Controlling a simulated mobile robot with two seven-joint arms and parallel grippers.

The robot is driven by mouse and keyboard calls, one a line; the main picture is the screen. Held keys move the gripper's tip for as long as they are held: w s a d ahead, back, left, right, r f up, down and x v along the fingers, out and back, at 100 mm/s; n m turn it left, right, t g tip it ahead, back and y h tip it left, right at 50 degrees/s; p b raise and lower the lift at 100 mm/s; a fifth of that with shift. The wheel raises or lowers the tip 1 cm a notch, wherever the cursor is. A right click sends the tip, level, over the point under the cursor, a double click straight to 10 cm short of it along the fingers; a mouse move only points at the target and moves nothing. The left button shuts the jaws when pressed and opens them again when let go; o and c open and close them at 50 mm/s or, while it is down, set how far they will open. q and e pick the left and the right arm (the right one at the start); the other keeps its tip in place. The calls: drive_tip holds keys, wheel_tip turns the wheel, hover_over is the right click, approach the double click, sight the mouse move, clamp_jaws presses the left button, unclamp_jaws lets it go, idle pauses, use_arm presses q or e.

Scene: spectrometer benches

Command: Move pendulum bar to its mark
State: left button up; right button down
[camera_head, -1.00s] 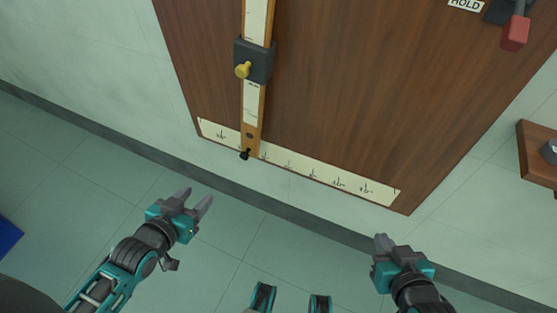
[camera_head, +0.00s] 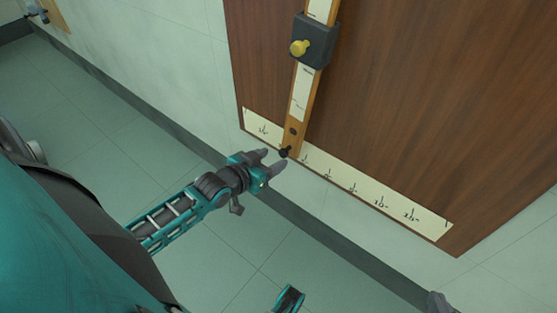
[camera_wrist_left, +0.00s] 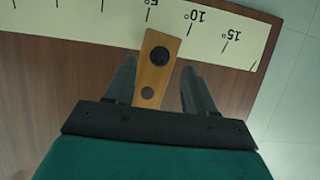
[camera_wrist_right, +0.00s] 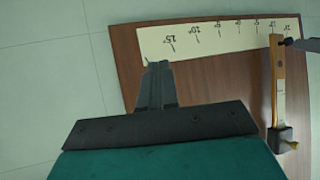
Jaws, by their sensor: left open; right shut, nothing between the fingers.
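The pendulum bar (camera_head: 299,110) is a wooden strip with white scale pieces, a black block (camera_head: 320,42) with a yellow knob (camera_head: 299,48), and a small black knob (camera_head: 285,152) at its lower end. It hangs slightly tilted over a white degree scale (camera_head: 362,189). My left gripper (camera_head: 273,161) is open at the bar's lower end. In the left wrist view the bar's wooden end (camera_wrist_left: 153,66) shows between the spread fingers (camera_wrist_left: 157,88), without visible contact. My right gripper (camera_wrist_right: 157,68) is shut and empty, away from the bar; only a bit shows in the head view (camera_head: 437,302).
A brown wooden wall panel (camera_head: 430,100) backs the bar and scale. Pale wall (camera_head: 150,60) surrounds it, with a dark baseboard (camera_head: 340,235) below. The tiled floor (camera_head: 75,95) looks clear.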

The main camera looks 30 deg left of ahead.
sight(282, 154)
use_arm(q)
drive_tip(key=shift+b+x, duration=0.5)
drive_tip(key=shift+x, duration=1.4)
drive_tip(key=shift+c, duration=0.3)
clamp_jaws()
